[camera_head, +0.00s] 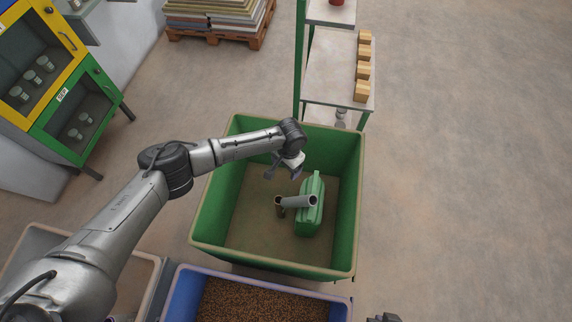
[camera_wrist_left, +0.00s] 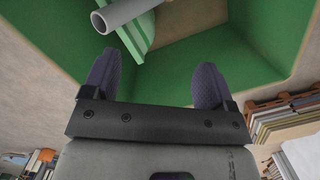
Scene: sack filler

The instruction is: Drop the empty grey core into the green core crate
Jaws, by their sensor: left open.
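The green core crate (camera_head: 347,215) stands open-topped in the middle of the head view. The grey core (camera_head: 298,202), a hollow tube, is inside the crate's outline, lying across the front of a green canister (camera_head: 309,220). I cannot tell whether it rests on the canister or is above it. The core also shows in the left wrist view (camera_wrist_left: 125,13), beyond the fingers and apart from them. My left gripper (camera_head: 282,174) is open and empty over the crate, above and left of the canister. Of my right arm, at most a dark part shows at the bottom edge.
A brown tube end (camera_head: 279,208) shows beside the core's left end. A blue bin (camera_head: 175,296) of brown grains stands in front of the crate. Behind it is a shelf table (camera_head: 335,70) with wooden blocks. A yellow and green cabinet (camera_head: 75,125) stands left. The right floor is clear.

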